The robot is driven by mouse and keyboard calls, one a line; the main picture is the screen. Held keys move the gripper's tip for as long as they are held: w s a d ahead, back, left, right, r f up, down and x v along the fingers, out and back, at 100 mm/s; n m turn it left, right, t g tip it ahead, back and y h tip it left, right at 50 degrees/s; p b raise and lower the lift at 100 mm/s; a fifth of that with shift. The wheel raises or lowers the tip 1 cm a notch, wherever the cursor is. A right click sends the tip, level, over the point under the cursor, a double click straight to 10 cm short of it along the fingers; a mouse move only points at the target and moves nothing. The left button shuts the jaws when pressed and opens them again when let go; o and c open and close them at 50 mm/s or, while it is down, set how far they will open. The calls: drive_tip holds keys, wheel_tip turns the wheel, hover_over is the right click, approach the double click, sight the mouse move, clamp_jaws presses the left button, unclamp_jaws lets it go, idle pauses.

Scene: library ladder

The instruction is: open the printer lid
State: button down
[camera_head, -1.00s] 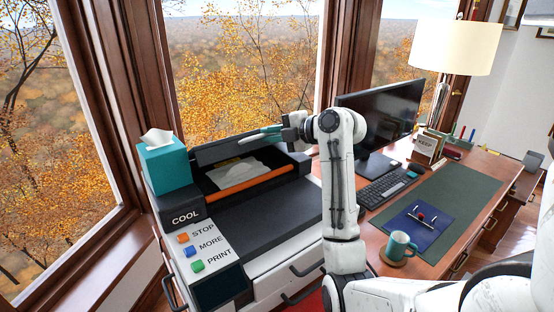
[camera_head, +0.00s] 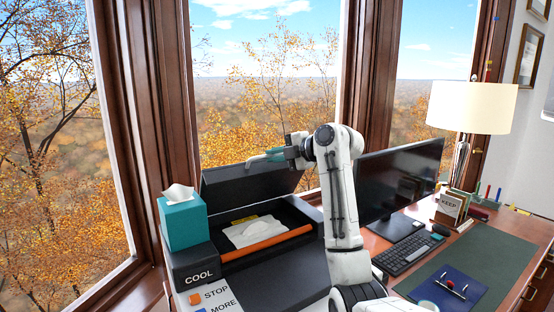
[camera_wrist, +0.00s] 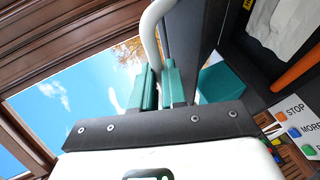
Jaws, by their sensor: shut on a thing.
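The printer (camera_head: 285,283) is dark on top, and its dark lid (camera_head: 235,184) stands raised and tilted up at the back. Under the lid, the open bay shows a white sheet-like piece (camera_head: 254,231) and an orange bar (camera_head: 268,245). My gripper (camera_head: 268,156) is at the lid's upper edge. In the wrist view, my teal fingers (camera_wrist: 159,75) are shut on a pale curved handle (camera_wrist: 150,35) beside the dark lid panel (camera_wrist: 182,35). The exact contact on the handle is partly hidden by the fingers.
A teal tissue box (camera_head: 183,224) stands on the "COOL" block (camera_head: 193,268) left of the bay. Right of my arm are a monitor (camera_head: 400,180), keyboard (camera_head: 408,254) and lamp (camera_head: 472,108). Tall windows stand close behind the printer.

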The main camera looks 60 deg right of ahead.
drive_tip(key=shift+r, duration=0.15)
drive_tip(key=c, duration=1.2)
unclamp_jaws()
drive_tip(key=shift+o, duration=0.2)
drive_tip(key=b+v, duration=0.2)
drive_tip(key=v, duration=0.8)
drive_tip(key=shift+s+b, duration=0.3)
drive_tip(key=shift+s, duration=0.05)
